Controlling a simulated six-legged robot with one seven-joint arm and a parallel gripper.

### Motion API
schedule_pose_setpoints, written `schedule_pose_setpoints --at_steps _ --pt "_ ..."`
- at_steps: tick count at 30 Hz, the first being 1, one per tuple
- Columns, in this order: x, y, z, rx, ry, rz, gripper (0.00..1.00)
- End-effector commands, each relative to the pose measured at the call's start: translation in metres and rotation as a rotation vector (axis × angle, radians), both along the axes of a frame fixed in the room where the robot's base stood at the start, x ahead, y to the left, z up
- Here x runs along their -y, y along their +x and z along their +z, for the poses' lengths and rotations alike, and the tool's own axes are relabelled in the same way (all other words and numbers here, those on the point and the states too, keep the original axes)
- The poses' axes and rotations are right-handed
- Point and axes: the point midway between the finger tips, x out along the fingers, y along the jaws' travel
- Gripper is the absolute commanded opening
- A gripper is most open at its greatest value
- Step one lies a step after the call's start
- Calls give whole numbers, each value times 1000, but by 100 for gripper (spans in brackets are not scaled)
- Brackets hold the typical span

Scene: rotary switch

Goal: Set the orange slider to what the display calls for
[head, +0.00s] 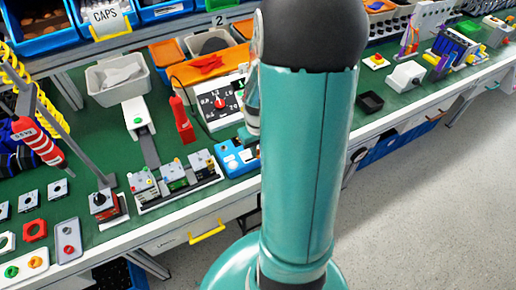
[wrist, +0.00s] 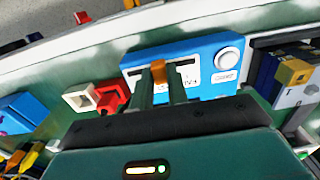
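The orange slider (wrist: 158,72) sticks up from the blue box (wrist: 208,57) in the wrist view. My gripper (wrist: 160,80) has its two narrow fingers close together, one on each side of the slider, with the slider filling the gap between them. The fingers cover part of the box front and the slider's track. A small printed label and a round white knob (wrist: 228,57) are on the box to the right of the slider. In the head view the blue box (head: 234,158) is partly behind my arm, which also hides my fingertips. I cannot read a display value.
A red block (wrist: 112,97) stands left of the box in the wrist view. A dark device with a yellow block (wrist: 293,72) stands to its right. In the head view, a rotary dial panel (head: 216,103) is behind the box and a row of small modules (head: 175,175) is left of it.

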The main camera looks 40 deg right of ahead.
Motion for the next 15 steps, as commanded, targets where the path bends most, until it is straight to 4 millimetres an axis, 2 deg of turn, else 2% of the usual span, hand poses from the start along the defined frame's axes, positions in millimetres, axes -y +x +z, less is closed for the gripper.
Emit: schedule_pose_setpoints --at_steps 8,15 --pt "-3 1 0 0 0 1 0" --pt "-31 9 0 -1 0 4 0"
